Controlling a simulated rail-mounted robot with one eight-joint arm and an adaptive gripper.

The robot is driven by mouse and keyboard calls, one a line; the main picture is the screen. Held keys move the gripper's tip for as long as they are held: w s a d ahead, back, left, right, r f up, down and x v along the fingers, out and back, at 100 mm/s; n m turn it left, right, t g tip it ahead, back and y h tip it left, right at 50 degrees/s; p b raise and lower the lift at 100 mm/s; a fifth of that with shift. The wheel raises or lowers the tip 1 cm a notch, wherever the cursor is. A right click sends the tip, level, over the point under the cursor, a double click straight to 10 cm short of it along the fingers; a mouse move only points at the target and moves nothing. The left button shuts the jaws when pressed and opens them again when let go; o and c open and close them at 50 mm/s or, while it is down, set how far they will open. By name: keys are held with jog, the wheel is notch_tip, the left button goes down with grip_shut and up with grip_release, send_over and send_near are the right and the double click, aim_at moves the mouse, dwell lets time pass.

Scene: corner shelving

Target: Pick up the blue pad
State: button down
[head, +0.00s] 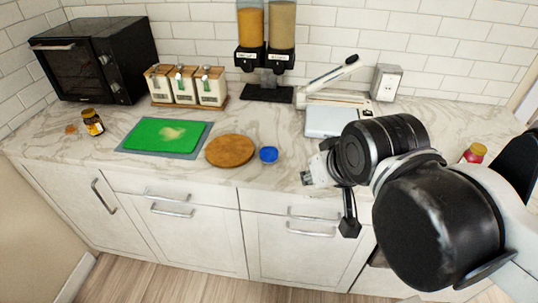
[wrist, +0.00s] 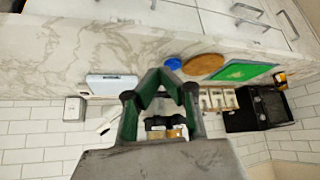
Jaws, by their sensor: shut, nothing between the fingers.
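The blue pad (head: 268,154) is a small, bright blue, rounded piece lying on the marble counter, just right of a round wooden board. It also shows in the wrist view (wrist: 173,63), a little above and right of my fingertips. My gripper (wrist: 160,73) is shut and empty, its dark green-grey fingers drawn together at the tips. It is apart from the pad. In the head view my arm is to the right of the pad, over the counter's front edge, and the fingertips are hard to make out there.
The round wooden board (head: 230,150) lies close to the pad's left, with a green cutting board (head: 150,136) beyond it. A white-grey appliance (head: 325,121), a dispenser (head: 266,50) and canisters (head: 186,86) stand behind. Counter is free in front and right of the pad.

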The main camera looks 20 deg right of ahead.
jog(key=c, duration=0.8)
grip_release()
